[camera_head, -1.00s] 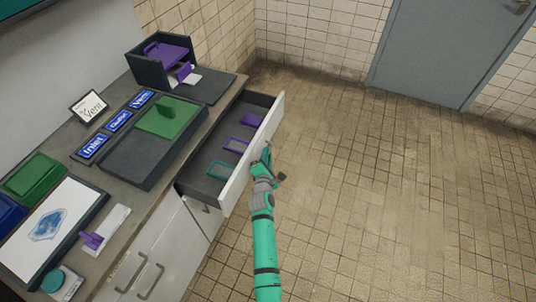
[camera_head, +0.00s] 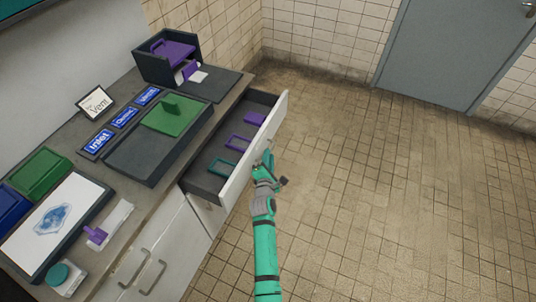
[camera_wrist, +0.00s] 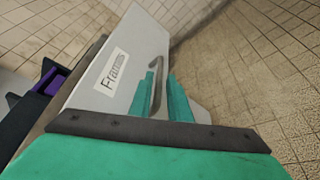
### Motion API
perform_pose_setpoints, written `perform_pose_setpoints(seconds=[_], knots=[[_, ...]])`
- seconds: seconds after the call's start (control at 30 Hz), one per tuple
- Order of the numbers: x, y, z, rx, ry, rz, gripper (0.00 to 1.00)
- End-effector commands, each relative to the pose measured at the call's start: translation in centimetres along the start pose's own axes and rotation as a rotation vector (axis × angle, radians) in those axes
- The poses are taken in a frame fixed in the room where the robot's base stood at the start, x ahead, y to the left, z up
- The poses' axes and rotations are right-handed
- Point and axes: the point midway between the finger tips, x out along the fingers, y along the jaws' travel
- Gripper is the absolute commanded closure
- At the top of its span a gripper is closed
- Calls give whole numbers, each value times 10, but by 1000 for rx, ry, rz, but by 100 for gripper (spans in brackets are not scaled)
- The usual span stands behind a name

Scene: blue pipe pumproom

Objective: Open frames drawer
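The frames drawer (camera_head: 212,187) stands pulled out from the counter, its inside in view. It holds a teal frame (camera_head: 223,169), a purple frame (camera_head: 238,142) and another purple piece (camera_head: 255,118). In the wrist view its pale front (camera_wrist: 125,95) carries a partly readable label (camera_wrist: 112,70) starting "Fram". A grey bar handle (camera_wrist: 160,75) is on this front. My gripper (camera_head: 268,156) is at the outer side of the front. In the wrist view the teal fingers (camera_wrist: 164,98) are apart, with the handle between them, close to the left finger; a gap shows at the right finger.
The counter holds a dark tray with a green plate (camera_head: 174,118), blue labels (camera_head: 124,117), a dark box with purple parts (camera_head: 166,55) and a white board (camera_head: 57,215). Cabinet doors with handles (camera_head: 153,277) are below. Tiled floor (camera_head: 400,200) is clear at right.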

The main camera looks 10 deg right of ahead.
Motion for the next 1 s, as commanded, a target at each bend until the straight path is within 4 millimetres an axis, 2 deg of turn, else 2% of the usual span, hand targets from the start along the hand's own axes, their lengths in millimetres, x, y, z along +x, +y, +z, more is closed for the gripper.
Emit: perform_pose_setpoints(seconds=[0.3, 0.5, 0.67, 1.0], knots=[[-57, -1, 0, 3, 0, -2, 83], [-79, 2, -3, 0, 5, 2, 83], [-86, 3, -5, 0, 7, 3, 83], [-86, 3, -4, 0, 6, 3, 83]])
